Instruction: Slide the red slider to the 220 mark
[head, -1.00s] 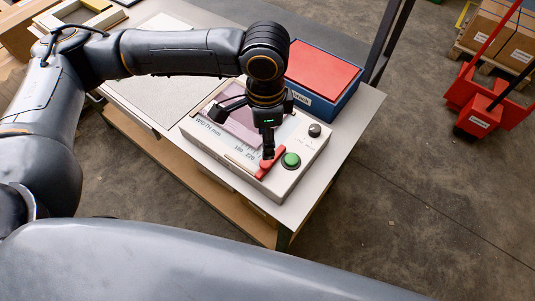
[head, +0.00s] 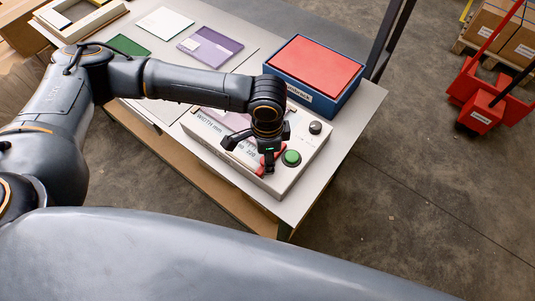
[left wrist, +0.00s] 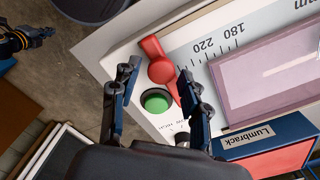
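The red slider (left wrist: 161,70) sits on the white scale panel of the press unit (left wrist: 125,62). In the left wrist view it lies just beside the 220 label, on the side away from 180. Its pointer end is partly hidden behind one finger. In the head view the slider (head: 263,166) is mostly covered by my left gripper (head: 250,155). That gripper is open, with a clear gap between its fingers in the left wrist view (left wrist: 158,98). One finger is close to the slider; contact cannot be told. My right gripper (left wrist: 38,35) shows small at the upper left there.
A green button (head: 292,158) and black knob (head: 315,128) are beside the slider. A blue box with red top (head: 316,66) stands behind. Purple (head: 212,46), white (head: 165,22) and green (head: 129,44) sheets lie on the table.

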